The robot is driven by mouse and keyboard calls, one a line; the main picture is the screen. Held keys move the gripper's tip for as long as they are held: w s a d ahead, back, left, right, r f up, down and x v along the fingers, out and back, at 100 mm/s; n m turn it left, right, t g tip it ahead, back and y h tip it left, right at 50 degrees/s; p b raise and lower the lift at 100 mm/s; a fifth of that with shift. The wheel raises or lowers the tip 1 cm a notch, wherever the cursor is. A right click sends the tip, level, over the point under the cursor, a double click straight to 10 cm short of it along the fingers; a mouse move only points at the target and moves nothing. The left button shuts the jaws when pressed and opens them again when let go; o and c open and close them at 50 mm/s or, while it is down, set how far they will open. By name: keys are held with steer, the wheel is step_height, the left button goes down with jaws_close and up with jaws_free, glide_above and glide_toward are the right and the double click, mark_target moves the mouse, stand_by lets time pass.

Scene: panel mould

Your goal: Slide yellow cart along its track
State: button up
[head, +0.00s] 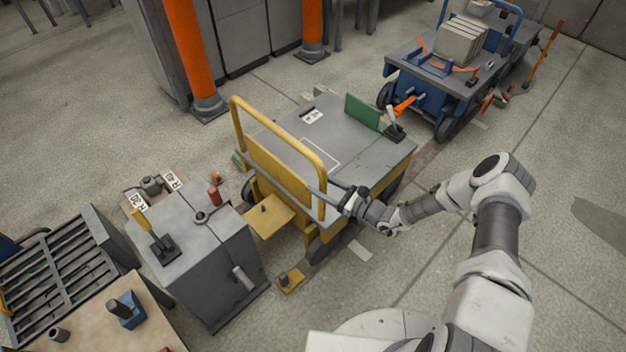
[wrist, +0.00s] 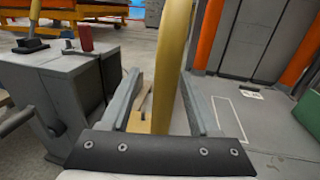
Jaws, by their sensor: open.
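The yellow cart (head: 270,165) stands in the middle of the head view, with a grey top, a yellow end panel and a yellow tube handle (head: 283,140). A track strip (head: 335,243) shows on the floor along its near side. My gripper (head: 332,190) is at the near upright of the handle. In the wrist view my gripper (wrist: 163,100) is open, and the yellow handle tube (wrist: 172,70) stands upright between its two fingers, with gaps visible on both sides. Parts of the cart's wheels and the track are hidden under the cart.
A grey cabinet (head: 200,250) with levers stands left of the cart. A blue cart (head: 440,80) with loads is at the back right. Orange posts (head: 190,50) rise behind. A grated table (head: 60,270) is at lower left. The floor at right is mostly clear.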

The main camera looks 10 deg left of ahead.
steer(key=p+v, duration=0.1)
steer(key=v, duration=1.3)
steer(key=shift+s+d+p, duration=0.15)
steer(key=shift+d+p, duration=0.05)
steer(key=shift+p, duration=0.2)
steer(key=s+r+n+g+h, duration=0.25)
steer(key=r+n+g, duration=0.35)
steer(key=r, duration=0.6)
steer(key=s+r+n+g+h, duration=0.2)
steer(key=r+n+g+h, duration=0.2)
steer(key=r+n, duration=0.65)
steer(key=s+d+r+n+t+h, duration=0.3)
steer(key=s+r+t+h, duration=0.15)
steer(key=s+r, duration=0.5)
steer(key=s+d+r+n+t+h, duration=0.4)
steer(key=s+r, duration=0.3)
steer(key=r, duration=0.6)
step_height(320, 180, up, 16)
steer(key=g+h+p, duration=0.1)
steer(key=p, duration=1.5)
